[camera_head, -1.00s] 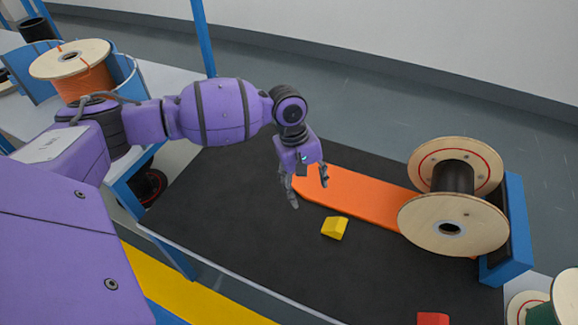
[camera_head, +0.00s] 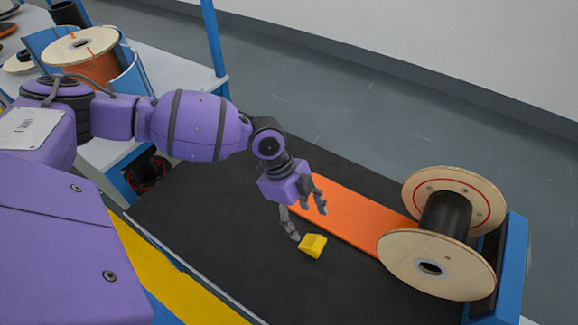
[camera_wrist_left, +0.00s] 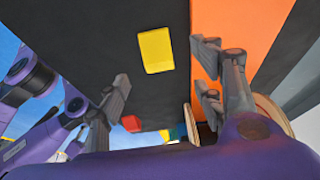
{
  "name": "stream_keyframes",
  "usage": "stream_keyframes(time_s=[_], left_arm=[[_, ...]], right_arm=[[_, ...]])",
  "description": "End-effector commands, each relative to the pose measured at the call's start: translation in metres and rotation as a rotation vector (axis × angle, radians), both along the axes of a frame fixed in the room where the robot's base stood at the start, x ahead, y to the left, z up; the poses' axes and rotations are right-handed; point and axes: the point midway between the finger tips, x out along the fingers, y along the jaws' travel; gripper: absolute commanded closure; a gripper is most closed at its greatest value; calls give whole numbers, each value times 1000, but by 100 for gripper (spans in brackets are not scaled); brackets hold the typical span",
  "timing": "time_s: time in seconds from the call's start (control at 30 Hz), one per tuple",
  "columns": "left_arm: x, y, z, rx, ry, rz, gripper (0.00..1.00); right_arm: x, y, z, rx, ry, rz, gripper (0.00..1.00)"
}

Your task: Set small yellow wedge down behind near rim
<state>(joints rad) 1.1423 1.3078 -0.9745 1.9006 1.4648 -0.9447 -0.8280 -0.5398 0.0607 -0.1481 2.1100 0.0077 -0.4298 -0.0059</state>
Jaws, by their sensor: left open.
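The small yellow wedge (camera_head: 313,246) lies on the black table surface (camera_head: 215,225), on the near side of the orange strip. It also shows in the left wrist view (camera_wrist_left: 156,50). My left gripper (camera_head: 308,222) is open and empty, with its fingers pointing down. One fingertip is close to the wedge's left side; I cannot tell whether it touches. In the wrist view (camera_wrist_left: 160,66) the wedge shows between and beyond the spread fingers. A spool with a black core (camera_head: 446,217) and two wooden rims stands at the right; its near rim (camera_head: 405,262) faces me. My right gripper is not in view.
The orange strip (camera_head: 355,213) runs along the surface to the spool. A blue stand (camera_head: 512,262) is at the spool's right. A red block (camera_wrist_left: 131,123) shows in the wrist view. An orange-wound spool (camera_head: 92,67) stands on the left bench. The surface left of the wedge is clear.

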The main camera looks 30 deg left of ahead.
Motion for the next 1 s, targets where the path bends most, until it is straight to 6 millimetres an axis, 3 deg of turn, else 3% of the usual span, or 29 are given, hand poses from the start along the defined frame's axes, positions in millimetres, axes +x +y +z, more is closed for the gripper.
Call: stream_keyframes(time_s=[0.37, 0.63, 0.87, 1.0], left_arm=[[0, -17, -30, 0, -9, -17, 39], [-5, -35, -64, -2, -9, -15, 39], [-4, -36, -67, 0, -11, -14, 39], [-4, -36, -67, 0, -11, -13, 53]], right_arm=[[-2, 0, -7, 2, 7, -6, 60], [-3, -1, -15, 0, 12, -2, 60], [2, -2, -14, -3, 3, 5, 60], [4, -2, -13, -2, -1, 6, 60]])
